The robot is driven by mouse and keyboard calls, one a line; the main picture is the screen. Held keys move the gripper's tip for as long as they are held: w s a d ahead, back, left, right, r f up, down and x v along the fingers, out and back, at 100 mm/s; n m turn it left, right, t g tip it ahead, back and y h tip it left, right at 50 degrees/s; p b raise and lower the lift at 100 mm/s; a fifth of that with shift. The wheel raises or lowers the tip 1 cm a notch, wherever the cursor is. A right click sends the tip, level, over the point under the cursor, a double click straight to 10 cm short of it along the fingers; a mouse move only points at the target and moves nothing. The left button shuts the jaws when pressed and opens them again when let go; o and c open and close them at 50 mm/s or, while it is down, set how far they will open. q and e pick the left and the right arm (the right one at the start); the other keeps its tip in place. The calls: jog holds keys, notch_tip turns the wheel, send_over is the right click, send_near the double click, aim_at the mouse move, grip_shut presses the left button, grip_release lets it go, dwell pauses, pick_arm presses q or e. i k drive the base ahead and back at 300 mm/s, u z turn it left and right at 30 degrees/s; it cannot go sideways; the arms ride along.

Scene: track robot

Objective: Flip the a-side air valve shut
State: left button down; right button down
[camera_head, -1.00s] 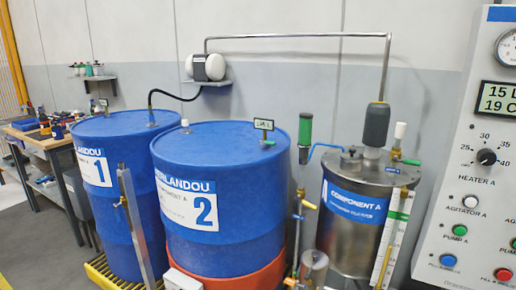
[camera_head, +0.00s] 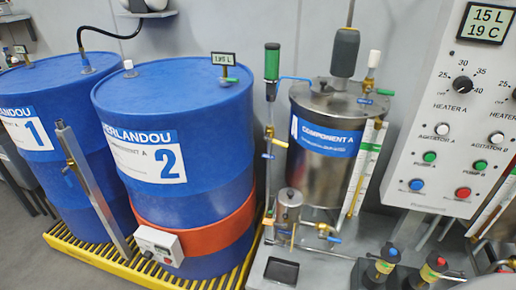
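The steel Component A tank (camera_head: 318,180) stands right of the blue drums. Several small valve levers show around it, and I cannot tell which is the a-side air valve. A green lever (camera_head: 386,92) sticks out at the tank's upper right, below a white-capped fitting (camera_head: 373,60). A yellow lever (camera_head: 279,143) and a blue lever (camera_head: 268,156) sit on the pipe left of the tank. Another blue lever (camera_head: 334,239) is low in front of it. Neither of my grippers is in view.
Blue drum 2 (camera_head: 190,90) and drum 1 (camera_head: 60,100) stand on a yellow-edged grate (camera_head: 85,262) at left. A control panel (camera_head: 445,120) with knobs and buttons is at right. Two dark fittings with coloured tops (camera_head: 388,253) (camera_head: 436,262) stand at the bottom right.

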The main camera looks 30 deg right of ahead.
aim_at(285, 145)
jog(key=z, duration=1.45)
